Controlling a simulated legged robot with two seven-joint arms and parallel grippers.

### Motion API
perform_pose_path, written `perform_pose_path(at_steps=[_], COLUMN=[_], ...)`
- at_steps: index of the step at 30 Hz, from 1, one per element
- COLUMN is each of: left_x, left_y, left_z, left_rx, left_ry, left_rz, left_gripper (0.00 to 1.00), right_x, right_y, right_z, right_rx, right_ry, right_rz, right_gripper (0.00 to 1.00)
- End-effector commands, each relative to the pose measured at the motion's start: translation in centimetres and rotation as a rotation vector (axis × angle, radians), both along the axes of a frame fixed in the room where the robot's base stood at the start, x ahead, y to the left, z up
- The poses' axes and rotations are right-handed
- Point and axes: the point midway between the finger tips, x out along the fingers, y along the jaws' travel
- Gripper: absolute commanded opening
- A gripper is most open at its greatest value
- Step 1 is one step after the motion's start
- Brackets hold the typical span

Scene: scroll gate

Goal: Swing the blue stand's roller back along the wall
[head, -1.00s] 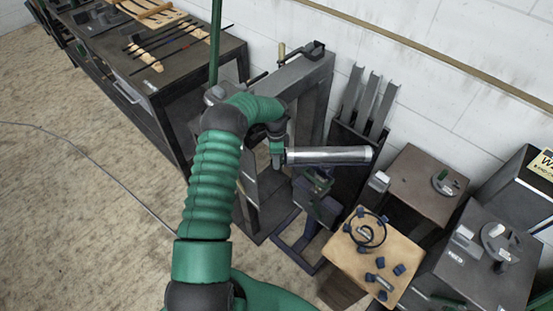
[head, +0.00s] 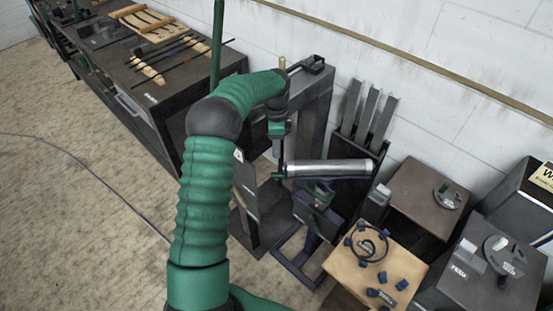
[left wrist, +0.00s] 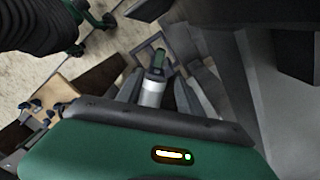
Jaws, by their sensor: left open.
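The silver roller (head: 328,168) lies roughly level on top of the blue stand (head: 292,258), its right end in front of a dark rack by the wall. A green part sits under the roller. My left gripper (head: 278,148) is open, pointing down just above and left of the roller's left end. In the left wrist view the roller (left wrist: 153,92) shows end-on between the spread grey fingers (left wrist: 158,98), with a green part beyond it. I cannot tell whether the fingers touch it. My right gripper is not in view.
A grey metal frame (head: 312,110) stands close behind my left gripper. The dark rack (head: 350,155) holds upright metal strips. A wooden-topped table (head: 345,268) with blue pieces and brown and dark boxes stand to the right.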

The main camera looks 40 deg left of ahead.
Motion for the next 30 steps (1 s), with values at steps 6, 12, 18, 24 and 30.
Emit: perform_pose_path(at_steps=[6, 12, 18, 24, 30], left_x=[0.0, 0.0, 0.3, -2.3, -6.0], left_y=[0.1, 0.1, -4.4, -14.0, -18.9], left_z=[2.0, 2.0, 2.5, 3.0, 2.8], left_rx=[-0.001, -0.001, 0.018, 0.042, 0.029], left_ry=[0.001, 0.001, -0.013, -0.069, -0.115], left_rz=[0.000, 0.000, 0.033, 0.198, 0.351], left_gripper=[0.44, 0.44, 0.17, 0.00, 0.00], right_x=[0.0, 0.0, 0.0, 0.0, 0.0], right_y=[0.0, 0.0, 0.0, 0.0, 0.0], right_z=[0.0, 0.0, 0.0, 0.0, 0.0], right_rx=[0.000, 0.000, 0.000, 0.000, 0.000], right_ry=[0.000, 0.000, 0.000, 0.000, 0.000], right_rz=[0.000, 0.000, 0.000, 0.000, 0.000], right_gripper=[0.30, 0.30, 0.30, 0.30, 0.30])
